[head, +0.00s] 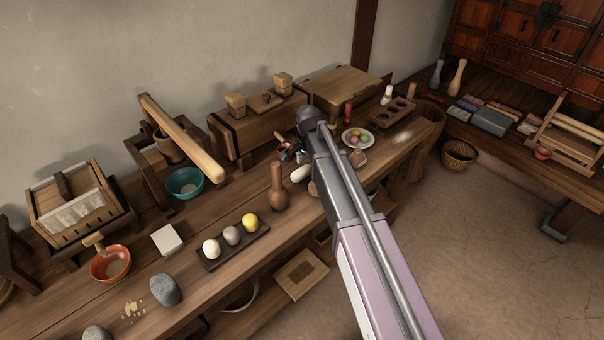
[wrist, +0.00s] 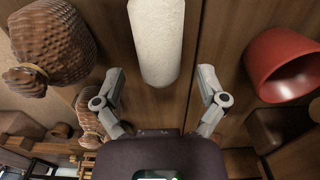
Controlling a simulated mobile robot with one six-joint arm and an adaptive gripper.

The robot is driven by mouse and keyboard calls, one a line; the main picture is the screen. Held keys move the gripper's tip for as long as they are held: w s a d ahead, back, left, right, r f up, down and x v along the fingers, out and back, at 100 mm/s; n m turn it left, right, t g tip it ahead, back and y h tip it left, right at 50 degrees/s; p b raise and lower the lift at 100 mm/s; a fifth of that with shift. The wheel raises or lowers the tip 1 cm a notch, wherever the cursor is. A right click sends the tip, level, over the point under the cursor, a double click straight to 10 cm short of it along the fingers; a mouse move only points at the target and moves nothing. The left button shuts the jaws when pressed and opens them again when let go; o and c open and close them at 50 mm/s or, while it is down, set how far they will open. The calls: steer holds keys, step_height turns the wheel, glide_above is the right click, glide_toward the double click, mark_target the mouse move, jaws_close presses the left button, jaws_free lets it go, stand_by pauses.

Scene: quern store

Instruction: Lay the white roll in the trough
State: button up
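The white roll (head: 300,173) lies on the long wooden bench, beside the brown bottle and partly hidden by my arm. In the wrist view the white roll (wrist: 157,42) is a pale, rough cylinder ahead of my gripper, lined up between its fingers. My gripper (wrist: 162,82) is open, with a finger on each side, apart from the roll, and holds nothing. In the head view my gripper (head: 292,153) is small and partly hidden under my wrist. I cannot tell for sure which thing is the trough.
A red cup (wrist: 282,65) is right of my gripper, and a ridged brown object (wrist: 62,45) is left.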

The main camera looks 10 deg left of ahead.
mark_target(308, 165)
steer(key=c, duration=1)
steer(key=shift+r, duration=0.2)
steer(key=shift+c, duration=0.2)
step_height(308, 165, up, 10)
steer(key=p, duration=1)
steer(key=shift+f, duration=0.2)
